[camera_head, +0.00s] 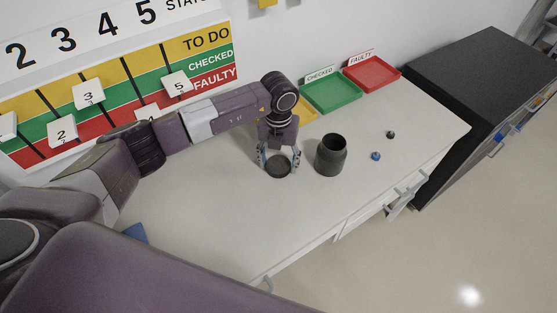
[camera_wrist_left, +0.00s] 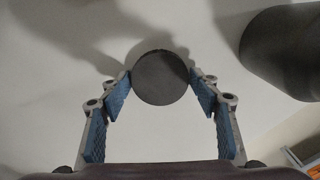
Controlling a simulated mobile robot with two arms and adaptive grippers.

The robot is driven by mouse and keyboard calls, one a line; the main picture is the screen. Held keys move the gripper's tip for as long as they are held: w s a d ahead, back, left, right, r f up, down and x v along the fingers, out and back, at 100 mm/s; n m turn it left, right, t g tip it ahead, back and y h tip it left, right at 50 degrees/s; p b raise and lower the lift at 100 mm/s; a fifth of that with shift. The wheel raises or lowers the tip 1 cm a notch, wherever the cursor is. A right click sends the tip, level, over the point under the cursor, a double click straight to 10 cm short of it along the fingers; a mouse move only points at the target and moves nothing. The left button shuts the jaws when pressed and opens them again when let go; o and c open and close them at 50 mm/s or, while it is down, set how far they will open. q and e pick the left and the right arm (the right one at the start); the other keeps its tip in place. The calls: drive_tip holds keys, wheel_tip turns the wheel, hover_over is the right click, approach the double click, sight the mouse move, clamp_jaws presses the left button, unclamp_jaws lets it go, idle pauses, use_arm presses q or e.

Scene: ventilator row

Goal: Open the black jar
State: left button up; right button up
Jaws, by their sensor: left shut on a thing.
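The black jar (camera_head: 331,156) stands upright on the white table with its mouth open and no lid on it. In the left wrist view part of the jar (camera_wrist_left: 287,52) shows at the upper right. A round dark lid (camera_head: 279,168) is beside the jar, to its left. My left gripper (camera_head: 278,163) points down and is shut on the lid. In the left wrist view the lid (camera_wrist_left: 160,78) sits between the two blue fingertips. I cannot tell whether the lid touches the table. My right gripper is not in view.
A green tray (camera_head: 333,107) and a red tray (camera_head: 371,86) stand at the back of the table (camera_head: 215,225). A small blue thing (camera_head: 376,156) and a small dark thing (camera_head: 391,134) lie right of the jar. A numbered board (camera_head: 110,62) is on the wall. The table's front is clear.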

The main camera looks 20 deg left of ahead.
sight(279, 164)
use_arm(q)
drive_tip(key=shift+f, duration=0.15)
drive_tip(key=o, duration=1.3)
drive_tip(key=shift+c, duration=0.2)
drive_tip(key=shift+r, duration=0.4)
wheel_tip(279, 164, up, 12)
drive_tip(key=b, duration=0.2)
drive_tip(key=shift+f, duration=0.15)
